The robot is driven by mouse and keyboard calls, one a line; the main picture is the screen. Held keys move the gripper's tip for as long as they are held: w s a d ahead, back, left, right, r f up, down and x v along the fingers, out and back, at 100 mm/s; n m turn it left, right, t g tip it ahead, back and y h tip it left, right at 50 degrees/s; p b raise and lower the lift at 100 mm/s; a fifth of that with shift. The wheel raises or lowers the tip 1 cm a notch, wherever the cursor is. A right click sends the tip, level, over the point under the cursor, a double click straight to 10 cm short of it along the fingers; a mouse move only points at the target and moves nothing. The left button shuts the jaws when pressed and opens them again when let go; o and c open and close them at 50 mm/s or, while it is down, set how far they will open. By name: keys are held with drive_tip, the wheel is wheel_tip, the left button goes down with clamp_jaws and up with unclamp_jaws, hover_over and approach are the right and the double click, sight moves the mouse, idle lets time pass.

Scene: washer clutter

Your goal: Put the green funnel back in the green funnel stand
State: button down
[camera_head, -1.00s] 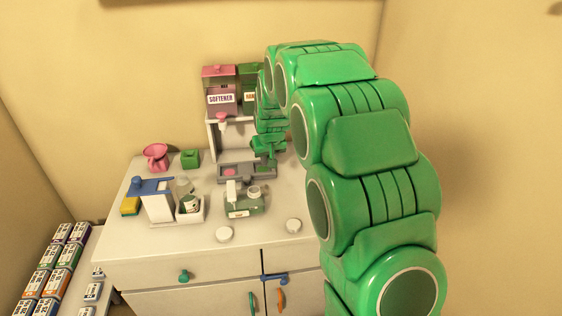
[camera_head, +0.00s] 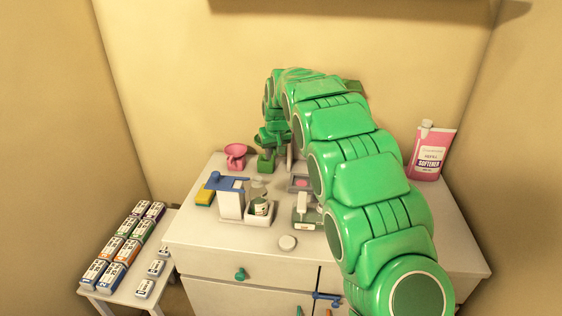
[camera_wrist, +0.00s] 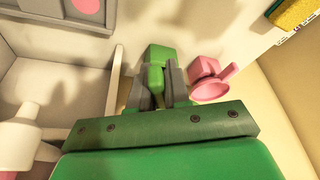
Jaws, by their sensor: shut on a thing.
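The green funnel stand (camera_head: 266,163) is a small block at the back of the counter, right of the pink funnel. In the wrist view the green stand (camera_wrist: 165,53) shows just beyond my fingertips. My gripper (camera_wrist: 155,88) is shut on a green piece between its grey fingers, which appears to be the green funnel (camera_wrist: 153,78). In the head view my gripper (camera_head: 268,142) is right above the stand, and the funnel is mostly hidden there. I cannot tell whether the funnel touches the stand or is inside it.
A pink funnel (camera_head: 235,151) in its stand is close to the left. A blue-topped dispenser (camera_head: 231,200), a yellow sponge (camera_head: 205,197), a bottle tray (camera_head: 258,217) and a pump bottle (camera_head: 304,212) stand in front. A softener jug (camera_head: 431,152) stands at the right; my arm hides the back middle.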

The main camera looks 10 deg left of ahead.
drive_tip(key=w, duration=0.1)
drive_tip(key=w+a+r, duration=0.1)
drive_tip(key=shift+w+a+m, duration=0.3)
drive_tip(key=shift+w, duration=0.1)
drive_tip(key=shift+w+a+r+m, duration=0.2)
drive_tip(key=shift+w+r, duration=0.1)
drive_tip(key=shift+w, duration=0.3)
drive_tip(key=shift+w+a+r+m, duration=0.2)
drive_tip(key=shift+w+r, duration=0.1)
drive_tip(key=shift+w, duration=0.3)
drive_tip(key=shift+d+f, duration=0.1)
drive_tip(key=shift+f, duration=0.1)
